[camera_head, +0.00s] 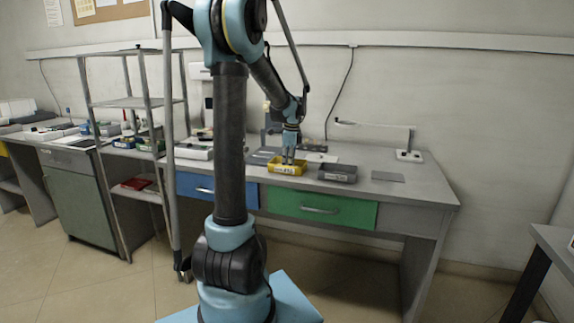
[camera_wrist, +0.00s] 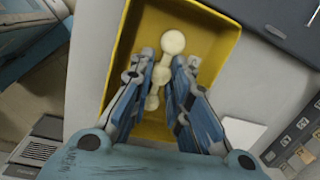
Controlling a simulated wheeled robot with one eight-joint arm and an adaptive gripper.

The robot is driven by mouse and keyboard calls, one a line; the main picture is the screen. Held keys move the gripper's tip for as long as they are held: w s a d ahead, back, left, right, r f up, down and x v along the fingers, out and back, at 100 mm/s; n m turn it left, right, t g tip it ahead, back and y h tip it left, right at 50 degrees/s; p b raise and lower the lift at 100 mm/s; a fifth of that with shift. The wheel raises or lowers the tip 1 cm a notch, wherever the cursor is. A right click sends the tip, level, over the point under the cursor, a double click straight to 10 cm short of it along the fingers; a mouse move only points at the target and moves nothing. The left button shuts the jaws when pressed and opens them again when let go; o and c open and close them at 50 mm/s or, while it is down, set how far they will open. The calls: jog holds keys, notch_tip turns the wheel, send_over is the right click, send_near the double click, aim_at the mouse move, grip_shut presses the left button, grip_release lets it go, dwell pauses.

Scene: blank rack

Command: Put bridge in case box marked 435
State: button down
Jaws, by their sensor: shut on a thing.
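My gripper (camera_head: 289,160) is over the yellow case box (camera_head: 287,170) on the desk, pointing down. In the wrist view my gripper (camera_wrist: 164,68) is shut on the cream-coloured bridge (camera_wrist: 173,42), whose rounded lobes show beyond and between the fingers. The bridge appears within the outline of the yellow box (camera_wrist: 205,28); I cannot tell whether it touches the box floor. The fingers hide part of it. The yellow box has a white label on its front, too small to read surely. A grey box (camera_head: 337,174) with a label stands just right of it.
A dark flat item (camera_wrist: 270,25) lies beside the yellow box.

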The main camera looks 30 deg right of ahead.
jog(key=c, duration=1.5)
grip_release()
notch_tip(320, 180, up, 12)
jog(key=s, duration=0.2)
jog(key=s+a+f+n, duration=0.1)
jog(key=a+n, duration=0.6)
jog(key=a, duration=0.9)
jog(key=s+a+f+n, duration=0.2)
jog(key=s+a+n, duration=0.1)
jog(key=a, duration=0.3)
jog(key=s+a+f+n, duration=0.2)
jog(key=s+a+n, duration=0.1)
jog(key=a, duration=0.3)
jog(key=s+a+f+n, duration=0.8)
jog(key=s+f+n, duration=0.1)
jog(key=s+a+f+n, duration=0.4)
jog(key=s+f, duration=0.1)
jog(key=shift+s+a+f+n+t, duration=0.1)
jog(key=shift+a+f+n+t, duration=0.15)
jog(key=shift+n+t, duration=0.05)
